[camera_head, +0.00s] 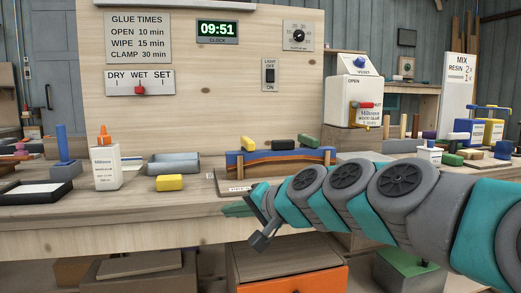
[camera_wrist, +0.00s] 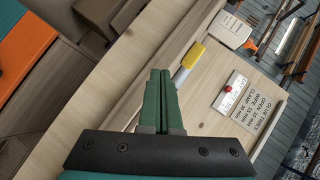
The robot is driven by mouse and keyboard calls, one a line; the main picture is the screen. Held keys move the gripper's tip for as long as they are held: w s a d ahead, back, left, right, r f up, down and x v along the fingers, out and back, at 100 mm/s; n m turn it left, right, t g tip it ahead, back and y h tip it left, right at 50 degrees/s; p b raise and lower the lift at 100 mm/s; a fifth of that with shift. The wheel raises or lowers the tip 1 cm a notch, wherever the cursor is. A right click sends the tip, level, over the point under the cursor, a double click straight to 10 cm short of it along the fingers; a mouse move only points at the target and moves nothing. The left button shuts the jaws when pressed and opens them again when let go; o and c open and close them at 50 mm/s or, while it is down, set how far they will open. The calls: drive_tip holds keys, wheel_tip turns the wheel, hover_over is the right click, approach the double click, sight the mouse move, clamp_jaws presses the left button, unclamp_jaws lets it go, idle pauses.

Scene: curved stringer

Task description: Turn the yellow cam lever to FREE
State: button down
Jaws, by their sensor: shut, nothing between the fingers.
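My gripper (camera_head: 236,209) is low in front of the bench's front edge, left of my arm in the head view. In the wrist view its green fingers (camera_wrist: 160,75) are together with nothing between them. A curved wooden strip with a blue strip over it (camera_head: 275,157) sits on a wooden jig base (camera_head: 225,186) behind the gripper. A small label on the base's front is partly hidden by my arm and unreadable. I cannot make out the yellow cam lever for certain; my arm covers the jig's front right.
A yellow block (camera_head: 170,183) lies on the bench left of the jig, near a metal tray (camera_head: 173,164) and a glue bottle (camera_head: 105,166). A resin dispenser (camera_head: 352,103) stands back right. An orange-fronted drawer (camera_head: 292,282) is below the bench.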

drive_tip(key=w+d+r+m+t, duration=0.4)
drive_tip(key=w+d+r, duration=0.1)
drive_tip(key=w+r, duration=0.25)
drive_tip(key=m+t+h+b, duration=0.1)
drive_tip(key=m+t+h, duration=0.15)
drive_tip(key=m, duration=0.25)
approach(260, 152)
drive_tip(key=shift+w+d+r, duration=0.1)
drive_tip(key=shift+d+r, duration=0.15)
drive_tip(key=shift+r, duration=0.25)
drive_tip(key=shift+w+d+r, duration=0.1)
drive_tip(key=shift+d+r, duration=0.1)
drive_tip(key=shift+r, duration=0.3)
drive_tip(key=shift+p+x, duration=0.3)
drive_tip(key=shift+x, duration=4.75)
drive_tip(key=shift+a+r, duration=0.15)
drive_tip(key=shift+s, duration=0.1)
drive_tip(key=shift+a+t, duration=0.2)
drive_tip(key=shift+t, duration=0.05)
drive_tip(key=shift+m+h, duration=0.4)
drive_tip(key=shift+h, duration=0.15)
